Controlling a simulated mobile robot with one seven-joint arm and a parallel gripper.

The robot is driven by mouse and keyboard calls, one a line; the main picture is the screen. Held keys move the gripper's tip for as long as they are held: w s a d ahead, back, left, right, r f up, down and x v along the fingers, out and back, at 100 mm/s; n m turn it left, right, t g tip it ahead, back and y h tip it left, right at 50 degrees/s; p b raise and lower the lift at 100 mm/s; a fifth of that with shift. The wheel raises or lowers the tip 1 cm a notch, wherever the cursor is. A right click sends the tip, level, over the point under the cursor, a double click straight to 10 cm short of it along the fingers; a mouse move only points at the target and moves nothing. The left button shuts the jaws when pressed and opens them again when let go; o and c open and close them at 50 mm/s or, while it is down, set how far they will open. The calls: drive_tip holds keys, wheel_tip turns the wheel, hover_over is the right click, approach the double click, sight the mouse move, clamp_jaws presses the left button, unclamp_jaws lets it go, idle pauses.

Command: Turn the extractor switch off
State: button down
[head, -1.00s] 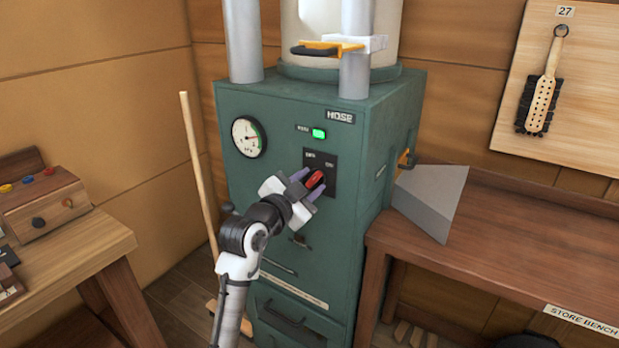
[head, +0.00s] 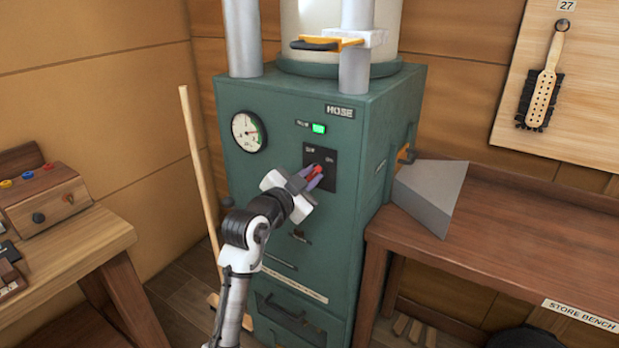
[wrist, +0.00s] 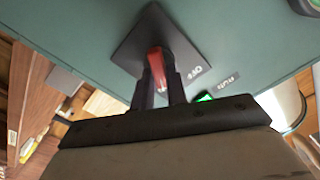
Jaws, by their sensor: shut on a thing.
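The extractor (head: 270,190) is a green cabinet with a round gauge (head: 248,132) and a lit green lamp (head: 318,128) on its front. Its switch is a red lever (head: 317,170) on a black plate (head: 321,158), with small labels above. My gripper (head: 314,178) is at the plate with its fingers shut on the red lever. In the wrist view the red lever (wrist: 157,62) stands between the two dark fingers, and an OFF label (wrist: 196,72) shows on the plate. The fingers hide part of the lever.
A wooden pole (head: 200,180) leans left of the cabinet. A wooden bench with a control box (head: 50,205) is at the far left.

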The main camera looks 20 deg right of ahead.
drive_tip(key=n+p, duration=0.1)
drive_tip(key=n, duration=0.5)
drive_tip(key=shift+w+r+p, duration=0.1)
drive_tip(key=shift+r+p, duration=0.05)
drive_tip(key=shift+p, duration=0.15)
drive_tip(key=n+p, duration=0.2)
drive_tip(key=n, duration=0.3)
drive_tip(key=shift+w+a+p, duration=0.15)
drive_tip(key=shift+p, duration=0.15)
drive_tip(key=shift+f+n, duration=0.2)
drive_tip(key=shift+n, duration=0.2)
drive_tip(key=c, duration=1.4)
unclamp_jaws()
